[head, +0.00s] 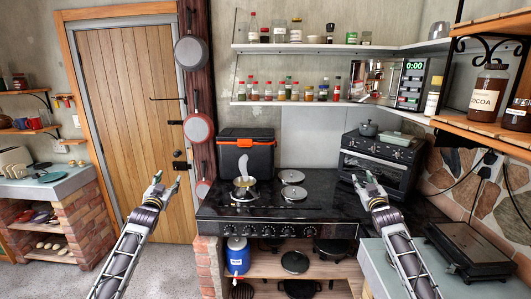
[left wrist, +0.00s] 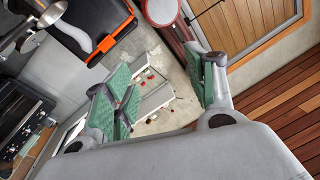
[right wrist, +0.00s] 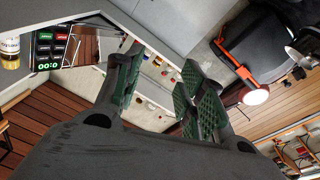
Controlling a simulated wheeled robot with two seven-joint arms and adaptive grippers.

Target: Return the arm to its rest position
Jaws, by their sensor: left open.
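My left gripper (head: 166,186) is raised in front of the wooden door, left of the black hob. Its fingers stand apart with nothing between them in the left wrist view (left wrist: 165,95). My right gripper (head: 367,181) is raised in front of the toaster oven, at the right side of the hob. Its fingers are also apart and empty in the right wrist view (right wrist: 160,90). Both forearms reach up from the bottom of the head view. Neither gripper visibly touches anything.
The black hob (head: 290,212) carries a saucepan (head: 244,192) with a light utensil in it. A black and orange box (head: 247,148) stands behind. The toaster oven (head: 372,166) is at the back right. A wooden door (head: 135,100) and hanging pans are left.

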